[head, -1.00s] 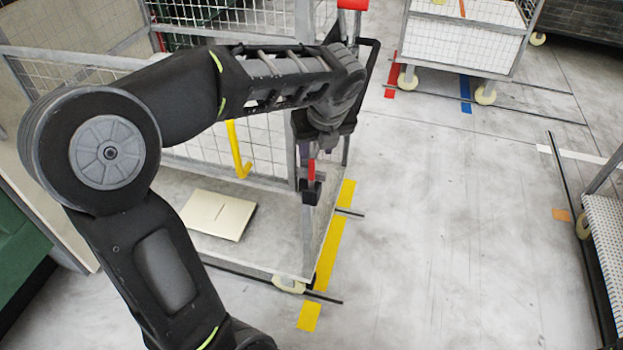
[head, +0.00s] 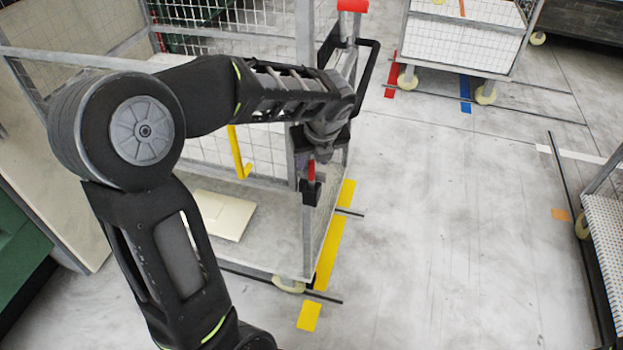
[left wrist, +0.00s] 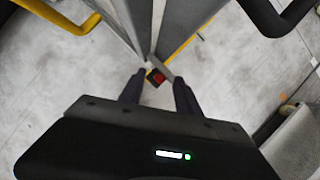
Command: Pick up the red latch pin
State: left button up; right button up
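The red latch pin (head: 311,172) stands at the front corner post of the mesh cart (head: 307,235), with a dark block below its red part. In the left wrist view the red pin (left wrist: 157,77) shows between the tips of my two dark fingers. My left gripper (head: 319,157) reaches down from above, just over the pin, its fingers partly hidden by the wrist in the head view. In the wrist view the fingers (left wrist: 159,82) are apart, with pale floor on both sides of the pin; I cannot tell whether they touch it. My right gripper is not in view.
A yellow bar (head: 239,153) hangs on the cart's mesh, left of my gripper. A black handle loop (head: 372,75) and another red part (head: 352,5) are close by on the cart. A pale board (head: 222,213) lies on the cart's deck.

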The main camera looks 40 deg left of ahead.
aim_at(311, 181)
pick_arm(q)
jog(key=x, duration=0.2)
jog(key=shift+w+a+f, duration=0.1)
jog(key=shift+a+f, duration=0.05)
jog(key=shift+f, duration=0.15)
jog(key=shift+c, duration=0.2)
grip_shut()
dwell(0.3)
dwell(1.1)
